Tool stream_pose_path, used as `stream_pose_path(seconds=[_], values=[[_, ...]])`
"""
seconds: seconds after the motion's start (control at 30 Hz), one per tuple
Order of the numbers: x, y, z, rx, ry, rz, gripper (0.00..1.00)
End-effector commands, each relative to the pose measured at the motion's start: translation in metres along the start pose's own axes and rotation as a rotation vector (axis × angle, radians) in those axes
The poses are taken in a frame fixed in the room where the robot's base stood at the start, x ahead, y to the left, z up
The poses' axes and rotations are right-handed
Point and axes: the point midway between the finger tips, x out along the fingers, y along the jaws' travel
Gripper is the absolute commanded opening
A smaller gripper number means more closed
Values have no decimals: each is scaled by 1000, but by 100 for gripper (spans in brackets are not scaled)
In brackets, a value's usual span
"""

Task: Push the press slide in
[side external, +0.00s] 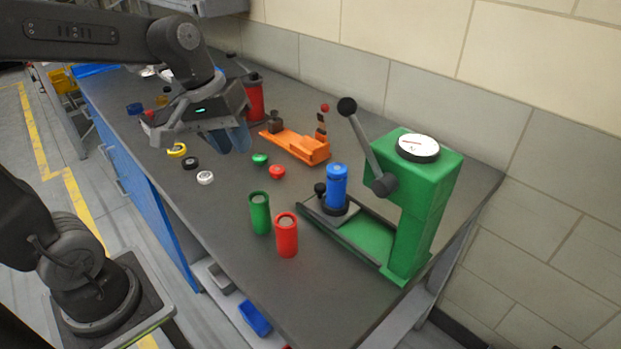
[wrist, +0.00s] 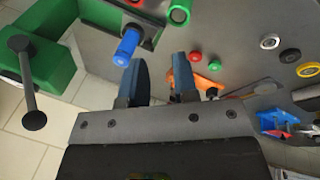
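The green press (side external: 425,200) stands at the right of the bench, with a black lever on its side. It also shows at the upper left of the wrist view (wrist: 50,65). Its dark slide (side external: 312,207) sits at the outer left end of the green base, away from the press column. A blue cylinder (side external: 337,184) stands upright on the slide; it also shows in the wrist view (wrist: 126,46). A small black knob (side external: 320,188) is beside the cylinder. My gripper (side external: 239,139) is open and empty above the bench, left of the press and apart from it.
A green cup (side external: 260,213) and a red cup (side external: 286,235) stand in front of the slide. An orange fixture (side external: 297,145) lies behind it to the left. A tiled wall bounds the back.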

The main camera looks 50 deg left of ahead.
Motion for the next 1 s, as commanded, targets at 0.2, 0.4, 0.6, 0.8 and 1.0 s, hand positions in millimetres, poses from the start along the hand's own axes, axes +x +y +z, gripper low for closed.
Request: stream_pose_path(seconds=[0.2, 0.4, 0.6, 0.8, 1.0], values=[[35, 1, -76, -479, -222, 45, 6], [76, -16, -141, -890, -413, 86, 0], [107, -37, -179, -1150, -542, 112, 0], [119, -42, -187, -1219, -581, 119, 0], [142, -31, -176, -1217, -583, 116, 0]])
